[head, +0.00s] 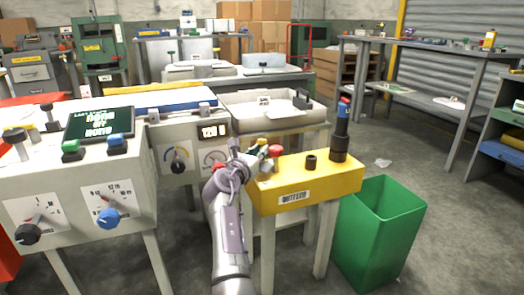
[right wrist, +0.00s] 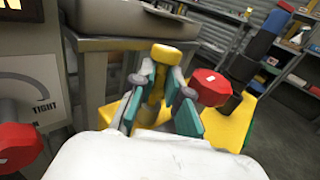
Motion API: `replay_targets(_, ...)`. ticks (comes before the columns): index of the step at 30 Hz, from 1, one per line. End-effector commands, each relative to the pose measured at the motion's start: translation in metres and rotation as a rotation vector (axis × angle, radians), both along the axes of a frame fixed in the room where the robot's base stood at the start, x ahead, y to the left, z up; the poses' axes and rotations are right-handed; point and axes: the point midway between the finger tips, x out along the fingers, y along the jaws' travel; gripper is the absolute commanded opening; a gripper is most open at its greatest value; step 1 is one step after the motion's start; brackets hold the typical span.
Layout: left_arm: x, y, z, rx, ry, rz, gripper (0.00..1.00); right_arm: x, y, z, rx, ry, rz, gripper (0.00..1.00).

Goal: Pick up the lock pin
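A yellow-headed pin (right wrist: 166,54), which I take to be the lock pin, stands between the teal fingers of my right gripper (right wrist: 160,80) in the right wrist view. The fingers flank its stem closely; I cannot tell whether they touch it. In the head view my right gripper (head: 253,156) is at the left end of the yellow-topped stand (head: 335,182), and it largely hides the pin there. A red knob (head: 275,150) stands just right of the gripper and also shows in the wrist view (right wrist: 210,88). My left gripper is out of view.
A short dark socket (head: 311,162) and a tall dark cylinder (head: 340,143) with a blue and red piece stand on the yellow top. A green bin (head: 380,230) is at right. A control console (head: 75,185) with knobs is at left. Floor further right is clear.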

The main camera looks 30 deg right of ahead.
Motion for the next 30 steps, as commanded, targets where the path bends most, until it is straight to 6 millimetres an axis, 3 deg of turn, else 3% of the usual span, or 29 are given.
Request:
replay_targets(13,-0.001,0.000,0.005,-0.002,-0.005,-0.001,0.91,0.000,-0.001,0.008,-0.001,-0.001,-0.001,0.00)
replay_targets(21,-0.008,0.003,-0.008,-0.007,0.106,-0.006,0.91,0.000,-0.001,0.059,-0.001,-0.004,0.000,0.00)
replay_targets(30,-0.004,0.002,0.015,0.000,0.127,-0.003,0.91,-0.001,-0.003,0.098,-0.001,-0.003,0.000,0.00)
